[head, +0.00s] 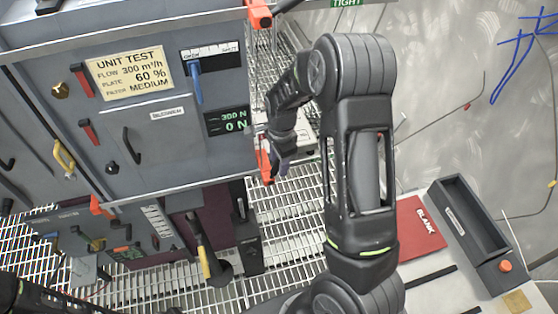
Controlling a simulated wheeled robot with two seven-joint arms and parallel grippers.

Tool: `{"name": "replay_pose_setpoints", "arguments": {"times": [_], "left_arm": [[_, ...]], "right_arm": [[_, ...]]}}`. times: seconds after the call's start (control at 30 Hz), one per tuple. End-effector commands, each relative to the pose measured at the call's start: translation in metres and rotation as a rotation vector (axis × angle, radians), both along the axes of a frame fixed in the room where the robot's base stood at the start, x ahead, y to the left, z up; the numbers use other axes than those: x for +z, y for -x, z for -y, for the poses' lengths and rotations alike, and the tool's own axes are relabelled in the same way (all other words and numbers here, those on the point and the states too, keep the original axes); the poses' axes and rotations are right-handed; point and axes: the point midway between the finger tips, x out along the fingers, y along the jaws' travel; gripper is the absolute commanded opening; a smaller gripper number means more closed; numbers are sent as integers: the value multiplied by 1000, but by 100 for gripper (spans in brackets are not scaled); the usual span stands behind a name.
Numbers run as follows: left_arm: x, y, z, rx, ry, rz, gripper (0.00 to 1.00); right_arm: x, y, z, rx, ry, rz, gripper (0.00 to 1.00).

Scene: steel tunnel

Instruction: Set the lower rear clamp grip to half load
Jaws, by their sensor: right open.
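The grey cabinet (160,190) fills the left of the head view. An orange clamp grip (264,162) stands at its lower right edge; another orange grip (258,14) is at the upper right corner and a third (100,206) at the lower left. A small display (228,121) on the front reads 300 N above 0 N. My right gripper (279,163) is open, fingers pointing down, right beside the lower right orange grip. I cannot tell whether it touches that grip. My left gripper is not in view.
A yellow UNIT TEST label (130,73), a blue lever (196,84) and red levers (81,80) are on the cabinet front. Below are a lower grey unit (130,232) and metal grating (300,215). A red BLANK plate (418,228) and dark tray (453,208) lie at right.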

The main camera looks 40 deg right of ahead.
Motion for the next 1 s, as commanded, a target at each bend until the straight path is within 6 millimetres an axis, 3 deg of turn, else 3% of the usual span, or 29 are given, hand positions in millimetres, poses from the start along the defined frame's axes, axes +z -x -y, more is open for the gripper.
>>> {"name": "replay_pose_setpoints", "arguments": {"times": [0.1, 0.63, 1.0], "left_arm": [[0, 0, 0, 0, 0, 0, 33], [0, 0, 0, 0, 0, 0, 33], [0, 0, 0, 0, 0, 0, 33]], "right_arm": [[0, 0, 0, 0, 0, 0, 43], [0, 0, 0, 0, 0, 0, 0], [1, 0, 0, 0, 0, 0, 0]]}}
